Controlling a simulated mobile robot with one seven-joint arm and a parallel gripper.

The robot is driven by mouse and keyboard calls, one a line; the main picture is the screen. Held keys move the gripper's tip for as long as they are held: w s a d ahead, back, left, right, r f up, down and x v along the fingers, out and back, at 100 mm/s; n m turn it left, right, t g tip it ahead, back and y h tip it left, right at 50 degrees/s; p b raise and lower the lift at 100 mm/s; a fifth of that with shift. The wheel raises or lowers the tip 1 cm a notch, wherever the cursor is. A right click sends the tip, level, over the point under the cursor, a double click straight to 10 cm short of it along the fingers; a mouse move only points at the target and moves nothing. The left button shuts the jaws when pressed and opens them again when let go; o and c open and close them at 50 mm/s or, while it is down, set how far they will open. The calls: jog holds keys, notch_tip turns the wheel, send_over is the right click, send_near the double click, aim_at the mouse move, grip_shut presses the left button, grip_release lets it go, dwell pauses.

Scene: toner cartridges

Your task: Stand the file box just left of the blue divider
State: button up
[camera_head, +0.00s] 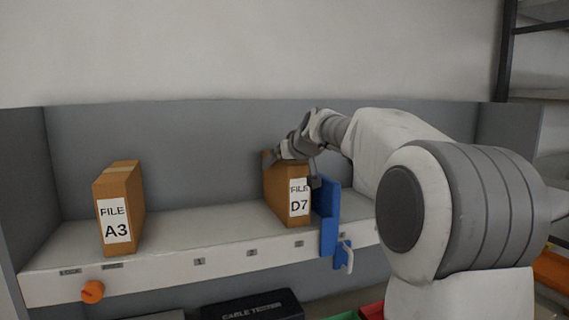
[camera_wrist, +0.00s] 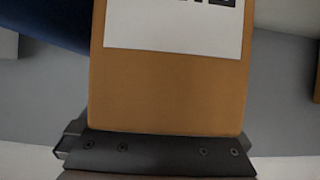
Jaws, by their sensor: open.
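A brown file box labelled D7 (camera_head: 283,210) stands upright on the shelf, just left of the blue divider (camera_head: 329,215). Any small gap between them is hard to judge. My gripper (camera_head: 293,168) is at the top of the D7 box with its jaws open, a finger to either side of it. In the wrist view the box (camera_wrist: 168,92) fills the middle, above the dark gripper part (camera_wrist: 155,150). The blue divider (camera_wrist: 50,20) shows at upper left there. A second brown file box, labelled A3 (camera_head: 118,215), stands farther left on the shelf.
The white shelf (camera_head: 195,225) has clear room between the two boxes. Its front edge carries small tags and an orange knob (camera_head: 92,291). A black cable tester box (camera_head: 250,306) lies below the shelf.

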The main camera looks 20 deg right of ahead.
jog(key=b+v, duration=0.3)
jog(key=v, duration=0.9)
